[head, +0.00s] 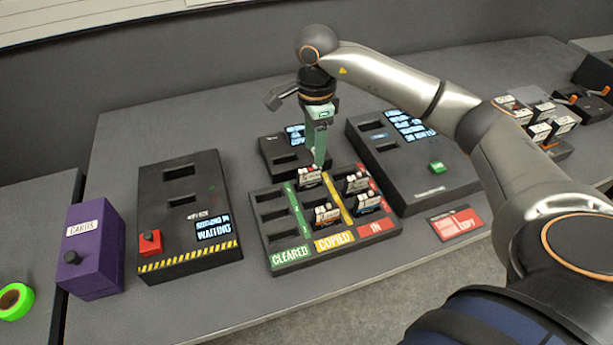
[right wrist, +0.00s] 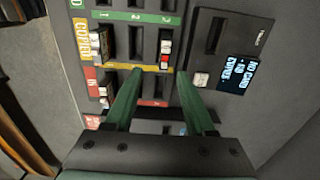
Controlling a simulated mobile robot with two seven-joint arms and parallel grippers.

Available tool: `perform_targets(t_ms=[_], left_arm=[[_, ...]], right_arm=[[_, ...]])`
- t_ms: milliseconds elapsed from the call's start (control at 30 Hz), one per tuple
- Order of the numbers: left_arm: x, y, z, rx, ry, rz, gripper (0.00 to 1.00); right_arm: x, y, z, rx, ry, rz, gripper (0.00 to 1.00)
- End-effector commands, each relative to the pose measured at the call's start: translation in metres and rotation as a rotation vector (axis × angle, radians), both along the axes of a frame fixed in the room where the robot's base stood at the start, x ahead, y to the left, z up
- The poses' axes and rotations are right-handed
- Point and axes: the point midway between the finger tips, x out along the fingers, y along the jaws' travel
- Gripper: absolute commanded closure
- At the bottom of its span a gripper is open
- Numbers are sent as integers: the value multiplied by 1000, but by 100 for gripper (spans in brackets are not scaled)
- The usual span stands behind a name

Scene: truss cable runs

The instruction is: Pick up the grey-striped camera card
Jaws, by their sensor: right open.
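The card tray (head: 284,262) has columns labelled CLEARED, COPIED and IN. Small camera cards stand in it: a rear COPIED card (head: 308,178), a front COPIED card (head: 327,214), a rear IN card (head: 355,183) and a front IN card (head: 368,204). Their stripes are too small to tell which is grey. My right gripper (head: 319,162) is open, pointing down over the tray's rear. In the right wrist view, its green fingers (right wrist: 160,72) are apart, with the rear COPIED card (right wrist: 165,48) beyond the gap; contact cannot be told. My left gripper is out of view.
A reader with a blue screen (head: 282,157) stands behind the tray. A larger console (head: 425,178) is to its right, a WAITING console (head: 184,214) to its left. A purple CARDS box (head: 92,250) and red LOFT card (head: 457,224) lie near the front edge.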

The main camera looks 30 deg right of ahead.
Motion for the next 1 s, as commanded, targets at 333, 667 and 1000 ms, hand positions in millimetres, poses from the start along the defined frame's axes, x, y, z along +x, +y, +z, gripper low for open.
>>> perform_targets(t_ms=[333, 667, 1000], left_arm=[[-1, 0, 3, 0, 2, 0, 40], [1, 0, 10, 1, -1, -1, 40], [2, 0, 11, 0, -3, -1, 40]], right_arm=[[1, 2, -38, 2, 1, 0, 45], [8, 7, -81, 2, 1, 0, 45], [8, 7, -86, 3, -2, 0, 51]])
